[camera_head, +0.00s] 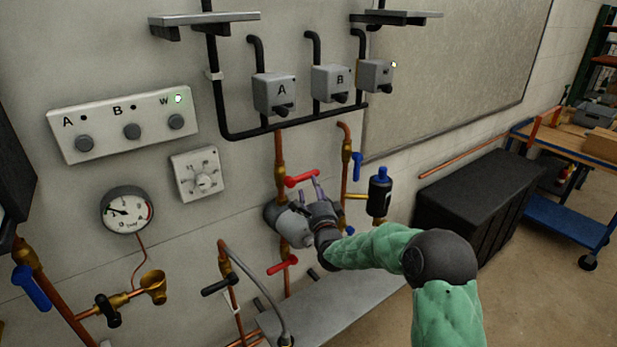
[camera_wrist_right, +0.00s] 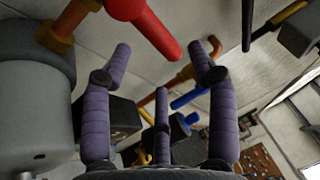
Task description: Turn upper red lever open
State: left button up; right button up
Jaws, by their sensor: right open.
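The upper red lever (camera_head: 301,179) sits on a brass valve on the vertical copper pipe. It points right, roughly crosswise to the pipe. In the right wrist view, the red lever (camera_wrist_right: 152,28) crosses the top, just beyond my fingertips. My right gripper (camera_head: 318,190) is beside the lever, just below its free end; its purple fingers (camera_wrist_right: 165,60) are spread and hold nothing. I cannot tell whether a finger touches the lever. A lower red lever (camera_head: 283,265) is on the same pipe line, below a grey pump (camera_head: 291,222). My left gripper is not in view.
A blue lever (camera_head: 357,166) and a dark bottle-shaped fitting (camera_head: 379,194) are close to the right of my gripper. Grey boxes A (camera_head: 274,94) and B (camera_head: 332,82) hang above. A grey bench (camera_head: 345,308) is below, and a black chest (camera_head: 480,200) stands right.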

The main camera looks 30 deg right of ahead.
aim_at(309, 177)
jog(key=x, duration=0.6)
jog(key=shift+w+d, duration=0.1)
jog(key=shift+w, duration=0.25)
jog(key=shift+c, duration=0.3)
grip_shut()
